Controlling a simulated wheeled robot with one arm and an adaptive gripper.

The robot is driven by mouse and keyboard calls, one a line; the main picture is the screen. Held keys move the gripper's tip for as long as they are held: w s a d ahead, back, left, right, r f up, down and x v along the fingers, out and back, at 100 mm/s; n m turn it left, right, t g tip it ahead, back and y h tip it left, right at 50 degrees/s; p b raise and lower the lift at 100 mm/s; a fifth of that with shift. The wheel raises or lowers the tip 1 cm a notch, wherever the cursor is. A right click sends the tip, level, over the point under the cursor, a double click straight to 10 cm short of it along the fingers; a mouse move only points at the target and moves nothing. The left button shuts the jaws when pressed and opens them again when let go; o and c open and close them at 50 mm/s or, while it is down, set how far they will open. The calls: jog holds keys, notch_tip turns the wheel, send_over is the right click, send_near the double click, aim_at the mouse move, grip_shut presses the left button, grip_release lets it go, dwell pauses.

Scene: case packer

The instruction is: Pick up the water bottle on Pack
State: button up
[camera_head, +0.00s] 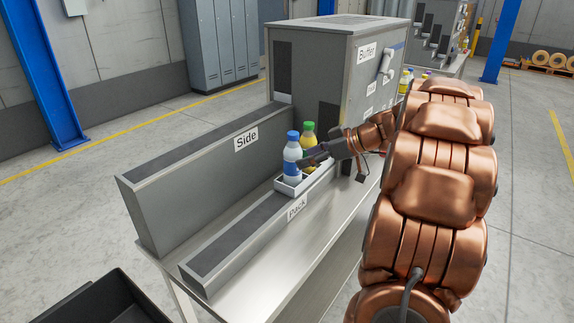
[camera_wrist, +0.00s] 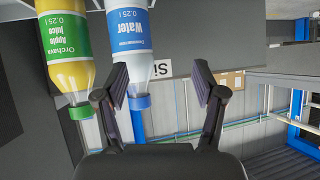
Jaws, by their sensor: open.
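The water bottle (camera_head: 292,155) is white with a blue cap and stands upright in a small white tray (camera_head: 288,187) on the Pack conveyor (camera_head: 235,240). In the wrist view the water bottle (camera_wrist: 130,45) appears cap-down, its blue label reading Water. A yellow apple juice bottle (camera_head: 308,134) with a green cap stands just behind it; it also shows in the wrist view (camera_wrist: 66,45). My gripper (camera_head: 313,154) is open and empty, right beside the water bottle. In the wrist view my gripper (camera_wrist: 160,85) has its left finger overlapping the bottle's shoulder; whether it touches is unclear.
The Side conveyor (camera_head: 200,170) runs parallel on the left. The grey Buffer cabinet (camera_head: 365,70) stands behind the bottles. More bottles (camera_head: 406,80) stand beyond it at the right. A black bin (camera_head: 110,305) is at the lower left. The metal table (camera_head: 290,255) is bare in front of Pack.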

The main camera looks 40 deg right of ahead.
aim_at(296, 153)
jog(key=d, duration=0.3)
jog(key=shift+w+t, duration=0.3)
jog(key=w, duration=0.1)
jog(key=w+a, duration=0.1)
jog(key=w+f+p, duration=0.1)
jog(key=shift+w+a+f+h, duration=0.1)
jog(key=shift+w+a+h, duration=0.05)
jog(key=shift+a+h, duration=0.15)
jog(key=x, duration=0.1)
jog(key=p+x, duration=0.1)
jog(key=shift+w+a, duration=0.2)
jog(key=shift+w, duration=0.2)
jog(key=shift+w+a+f, duration=0.25)
jog(key=shift+w, duration=0.2)
jog(key=shift+c, duration=0.2)
jog(key=c, duration=1.1)
